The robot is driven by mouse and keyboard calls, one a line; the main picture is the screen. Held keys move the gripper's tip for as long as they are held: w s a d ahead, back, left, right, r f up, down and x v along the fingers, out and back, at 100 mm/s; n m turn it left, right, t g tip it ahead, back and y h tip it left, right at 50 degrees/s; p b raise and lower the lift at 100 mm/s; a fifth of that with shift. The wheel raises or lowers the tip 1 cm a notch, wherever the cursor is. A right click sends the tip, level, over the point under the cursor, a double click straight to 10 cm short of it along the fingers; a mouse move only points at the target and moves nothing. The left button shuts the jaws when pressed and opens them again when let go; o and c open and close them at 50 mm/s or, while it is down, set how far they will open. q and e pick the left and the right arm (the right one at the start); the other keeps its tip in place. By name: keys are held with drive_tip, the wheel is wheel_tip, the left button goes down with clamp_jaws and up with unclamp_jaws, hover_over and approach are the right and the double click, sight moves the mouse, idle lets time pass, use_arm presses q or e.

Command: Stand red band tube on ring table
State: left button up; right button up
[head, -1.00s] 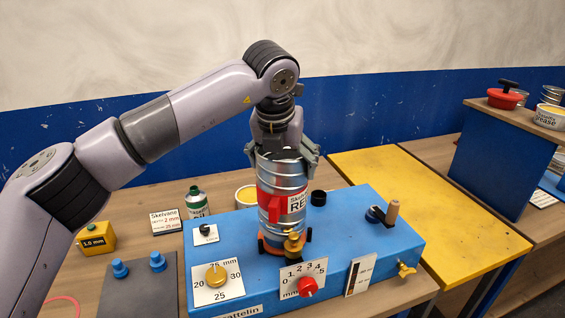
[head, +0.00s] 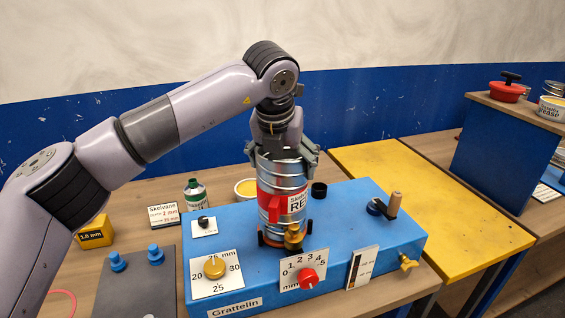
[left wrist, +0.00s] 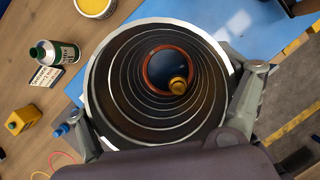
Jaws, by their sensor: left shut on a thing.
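The red band tube (head: 284,172) is a ribbed metal duct with a red band and a white label. It stands upright over the ring on the blue Grattelin machine (head: 240,262). My left gripper (head: 283,158) is shut on the tube near its upper end, with a finger on each side. In the left wrist view I look down into the tube (left wrist: 110,100); the orange ring and a brass knob show through its lower end. Whether the tube's lower rim fully rests on the table is hard to tell. My right gripper is not in view.
The machine carries a yellow dial (head: 214,267), a red dial (head: 308,279) and a crank handle (head: 394,204). A green bottle (head: 196,196) and a yellow tub (head: 246,189) stand behind it. A yellow table (head: 430,205) on the right is clear.

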use_arm(q)
drive_tip(key=shift+f+b, duration=0.4)
drive_tip(key=shift+f, duration=0.05)
drive_tip(key=o, duration=1.7)
drive_tip(key=v, duration=1.2)
